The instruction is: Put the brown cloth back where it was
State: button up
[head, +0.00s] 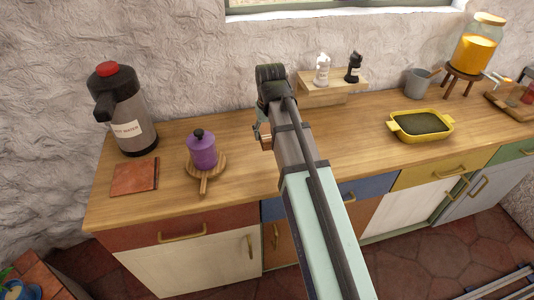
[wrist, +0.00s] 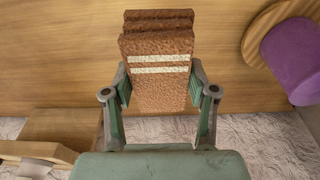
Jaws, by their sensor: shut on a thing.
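The brown cloth (wrist: 158,75) is a folded, rough-textured stack with two white stripes. In the wrist view it sits between the two green-padded fingers of my gripper (wrist: 160,92), which is shut on it. In the head view my gripper (head: 262,134) is over the middle of the counter, largely hidden behind my arm. Only a small brown bit of the cloth (head: 265,143) shows there. A flat reddish-brown square (head: 135,178) lies on the counter at the left, in front of the hot-water flask.
A purple canister (head: 202,151) stands on a round wooden board (head: 204,184) left of my gripper. The flask (head: 130,115) is further left. A small wall shelf (head: 335,91) holds two shakers. A yellow dish (head: 421,126) stands right. Counter (head: 345,150) between is clear.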

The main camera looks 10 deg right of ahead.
aim_at(267, 160)
notch_tip(267, 160, down, 10)
jog(key=shift+f+p, duration=0.25)
jog(key=shift+p, duration=0.35)
jog(key=shift+f, duration=0.15)
jog(key=o, duration=1.1)
jog(key=r, duration=0.4)
jog(key=s+r+b, duration=0.1)
jog(key=r, duration=0.7)
jog(key=shift+s+r, duration=0.1)
jog(key=shift+s, duration=0.3)
